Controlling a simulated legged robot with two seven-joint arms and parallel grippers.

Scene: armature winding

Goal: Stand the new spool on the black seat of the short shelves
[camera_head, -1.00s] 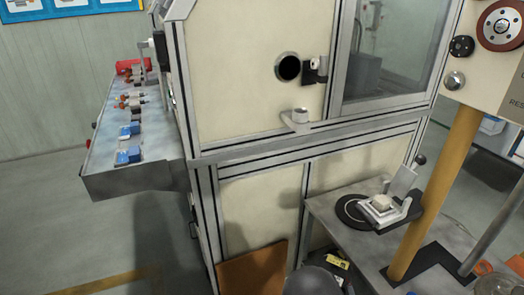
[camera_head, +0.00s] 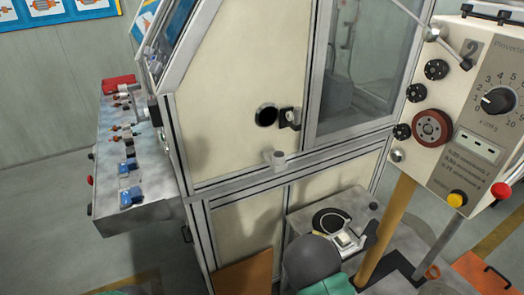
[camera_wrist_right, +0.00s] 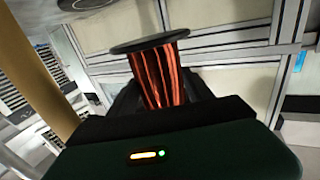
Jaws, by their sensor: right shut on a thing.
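The spool (camera_wrist_right: 158,75), wound in copper-red wire with a black flange on top, shows in the right wrist view. My right gripper (camera_wrist_right: 162,100) is shut on it, and its dark jaws hide the lower part. In the head view, a black round disc (camera_head: 321,222) lies on a low grey metal top (camera_head: 300,222), beside a small device with a pale block. I cannot tell whether this disc is the black seat. My left gripper is not in view.
A large cream cabinet (camera_head: 228,130) with a metal frame fills the middle. A control panel (camera_head: 470,125) and a yellow post (camera_head: 386,232) stand at right. A grey bench (camera_head: 150,216) with several small parts is at left. A brown board (camera_head: 243,272) leans low.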

